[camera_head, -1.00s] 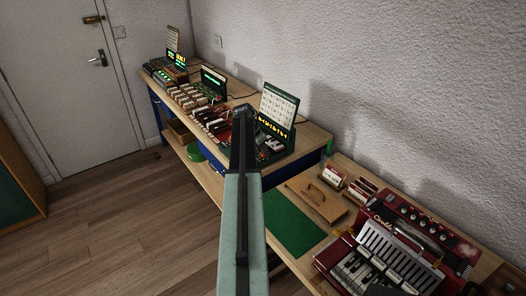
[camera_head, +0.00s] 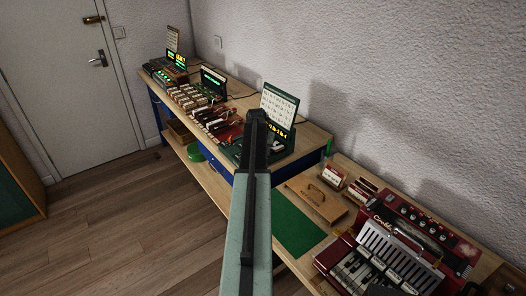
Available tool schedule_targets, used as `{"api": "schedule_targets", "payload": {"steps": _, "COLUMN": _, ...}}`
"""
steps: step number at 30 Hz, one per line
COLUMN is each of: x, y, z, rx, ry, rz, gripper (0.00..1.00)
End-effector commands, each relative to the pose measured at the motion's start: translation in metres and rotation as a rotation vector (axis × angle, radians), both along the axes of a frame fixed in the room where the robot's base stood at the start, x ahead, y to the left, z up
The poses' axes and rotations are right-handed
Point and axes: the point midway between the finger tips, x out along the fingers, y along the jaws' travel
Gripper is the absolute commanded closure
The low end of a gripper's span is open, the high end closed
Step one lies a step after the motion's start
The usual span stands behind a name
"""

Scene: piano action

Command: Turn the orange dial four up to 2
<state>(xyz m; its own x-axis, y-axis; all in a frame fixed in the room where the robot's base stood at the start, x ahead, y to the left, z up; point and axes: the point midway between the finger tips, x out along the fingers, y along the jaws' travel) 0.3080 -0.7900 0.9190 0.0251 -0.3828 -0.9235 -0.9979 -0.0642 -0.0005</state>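I cannot make out an orange dial four at this size. A dark green unit (camera_head: 283,137) with a row of small orange-yellow marks stands on the far bench, under a white chart panel (camera_head: 279,103). My arm covers part of its left side, so some of its front is hidden. My arm reaches forward from the bottom of the view, and its dark far end overlaps the unit in the picture. My gripper does not show, so I cannot see its fingers or whether it touches anything.
A red accordion-like unit (camera_head: 395,249) with several dark knobs lies on the near bench. A green mat (camera_head: 297,227) and a wooden box (camera_head: 316,198) lie beside it. More keyed units (camera_head: 190,97) stand farther back. The wooden floor at left is clear.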

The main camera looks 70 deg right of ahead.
Motion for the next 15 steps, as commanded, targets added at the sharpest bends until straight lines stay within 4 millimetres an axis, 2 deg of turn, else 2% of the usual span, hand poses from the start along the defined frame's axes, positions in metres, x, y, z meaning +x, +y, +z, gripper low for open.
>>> {"api": "schedule_targets", "payload": {"steps": 15, "x": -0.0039, "y": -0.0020, "z": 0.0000, "rx": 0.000, "ry": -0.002, "rz": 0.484, "gripper": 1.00}}
